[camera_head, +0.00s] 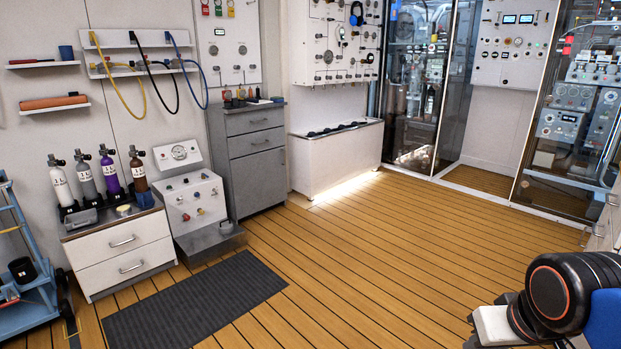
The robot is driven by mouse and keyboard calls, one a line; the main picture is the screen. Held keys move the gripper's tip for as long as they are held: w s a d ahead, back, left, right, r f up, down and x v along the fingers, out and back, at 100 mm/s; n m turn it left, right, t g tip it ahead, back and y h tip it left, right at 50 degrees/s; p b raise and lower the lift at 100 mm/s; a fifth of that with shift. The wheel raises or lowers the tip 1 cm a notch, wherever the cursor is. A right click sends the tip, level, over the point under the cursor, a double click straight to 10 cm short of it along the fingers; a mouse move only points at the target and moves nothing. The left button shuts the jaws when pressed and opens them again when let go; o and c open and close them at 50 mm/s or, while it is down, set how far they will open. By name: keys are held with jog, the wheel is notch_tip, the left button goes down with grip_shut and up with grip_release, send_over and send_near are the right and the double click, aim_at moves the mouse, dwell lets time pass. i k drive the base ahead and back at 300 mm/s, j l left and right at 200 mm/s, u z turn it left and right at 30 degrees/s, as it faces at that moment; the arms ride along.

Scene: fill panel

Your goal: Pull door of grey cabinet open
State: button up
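The grey cabinet (220,165) stands against the back wall, left of centre. Its front has two drawers at the top, each with a bar handle. Below them is a plain door (259,183), which looks shut flush with the front. I cannot make out a handle on the door. A black rounded part with an orange ring at the lower right looks like part of my arm.
A white panel unit with knobs (195,205) stands close to the cabinet's left side. A white bench-like box (335,160) is to its right. Small bottles stand on the cabinet. A dark mat (195,305) lies in front; the wooden floor (380,260) is otherwise clear.

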aim_at(259, 180)
jog(key=i, duration=2.25)
jog(key=i+j+z, duration=0.1)
jog(key=i, duration=1)
jog(key=i+j, duration=0.1)
jog(key=i, duration=1.05)
